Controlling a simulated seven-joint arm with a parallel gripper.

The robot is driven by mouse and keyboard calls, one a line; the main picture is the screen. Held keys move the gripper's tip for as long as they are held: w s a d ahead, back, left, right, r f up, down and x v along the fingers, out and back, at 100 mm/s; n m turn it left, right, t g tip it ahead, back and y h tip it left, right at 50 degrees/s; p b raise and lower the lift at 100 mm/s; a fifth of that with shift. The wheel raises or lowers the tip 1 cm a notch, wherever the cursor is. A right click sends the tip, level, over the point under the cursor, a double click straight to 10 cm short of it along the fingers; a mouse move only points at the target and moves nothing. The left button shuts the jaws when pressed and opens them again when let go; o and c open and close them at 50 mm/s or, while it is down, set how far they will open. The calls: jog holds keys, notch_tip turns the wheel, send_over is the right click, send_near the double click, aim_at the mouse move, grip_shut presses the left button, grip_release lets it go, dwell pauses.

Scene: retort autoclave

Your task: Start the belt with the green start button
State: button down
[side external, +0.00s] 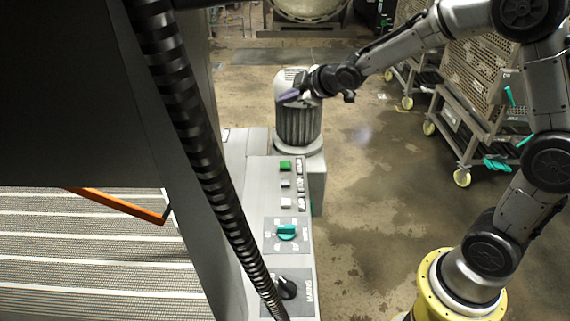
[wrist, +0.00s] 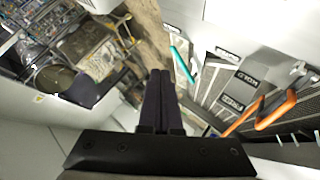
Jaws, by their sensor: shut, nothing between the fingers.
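The green start button (side external: 285,165) is at the far end of a grey control panel (side external: 279,187), at the top of a column of square buttons. My gripper (side external: 285,98) is at the grey finned motor, beyond the panel's far end and apart from the button. Whether it touches the motor I cannot tell. In the wrist view its two dark fingers (wrist: 160,75) are together with nothing between them. I cannot make out the green button in the wrist view.
The finned motor (side external: 298,125) stands at the panel's far end. The panel also has a teal rotary knob (side external: 287,232) and a black knob (side external: 288,288). A dark ribbed hose (side external: 205,150) crosses in front, left of the panel. Wheeled racks (side external: 475,100) stand at right; floor between is clear.

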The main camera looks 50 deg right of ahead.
jog(key=g, duration=0.2)
send_over(288, 165)
notch_tip(288, 165, down, 9)
jog(key=shift+f, duration=0.55)
jog(key=shift+f, duration=4.4)
jog(key=shift+f, duration=0.4)
